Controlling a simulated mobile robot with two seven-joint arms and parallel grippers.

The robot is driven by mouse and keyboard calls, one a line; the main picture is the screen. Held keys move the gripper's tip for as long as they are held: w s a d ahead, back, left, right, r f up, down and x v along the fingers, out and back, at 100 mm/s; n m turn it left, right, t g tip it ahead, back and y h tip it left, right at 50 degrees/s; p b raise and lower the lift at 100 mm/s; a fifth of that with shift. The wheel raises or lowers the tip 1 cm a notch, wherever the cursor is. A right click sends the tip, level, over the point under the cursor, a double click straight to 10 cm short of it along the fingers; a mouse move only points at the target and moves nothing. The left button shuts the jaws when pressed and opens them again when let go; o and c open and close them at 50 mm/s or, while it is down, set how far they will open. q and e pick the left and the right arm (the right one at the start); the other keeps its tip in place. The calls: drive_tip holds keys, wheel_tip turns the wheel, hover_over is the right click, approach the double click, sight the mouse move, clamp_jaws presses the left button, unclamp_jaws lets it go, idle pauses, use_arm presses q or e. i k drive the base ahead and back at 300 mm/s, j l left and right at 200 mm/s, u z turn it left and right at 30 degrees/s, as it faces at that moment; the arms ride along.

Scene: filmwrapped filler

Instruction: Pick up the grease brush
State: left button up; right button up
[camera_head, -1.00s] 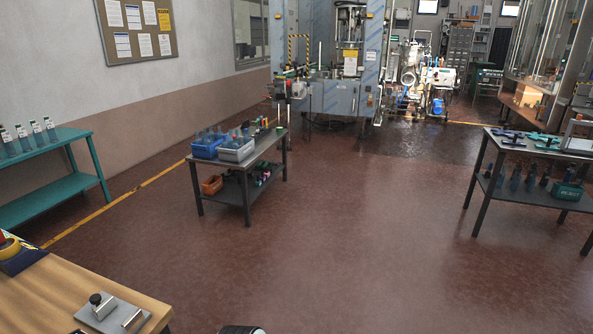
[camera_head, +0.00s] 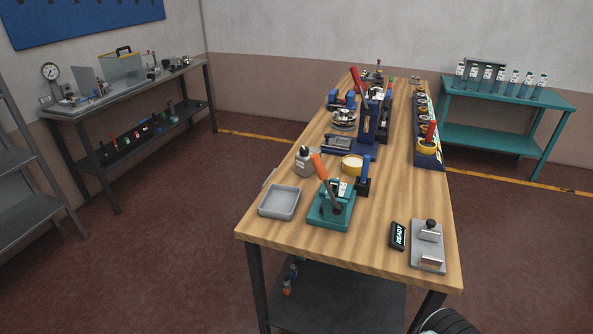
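I cannot pick out the grease brush for certain. Either could be a brush, but the working ends are too small or hidden to tell. A grey tray (camera_head: 279,201) lies to the left of the teal block. Neither of my grippers shows in the head view.
A dark "READY" display (camera_head: 398,235) and grey metal plate (camera_head: 428,247) lie at front right. A grey side bench (camera_head: 130,90) stands at left, a teal shelf (camera_head: 505,92) at back right. Floor left of the workbench is clear.

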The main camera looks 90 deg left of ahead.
sight(366, 158)
drive_tip(key=u, duration=1.85)
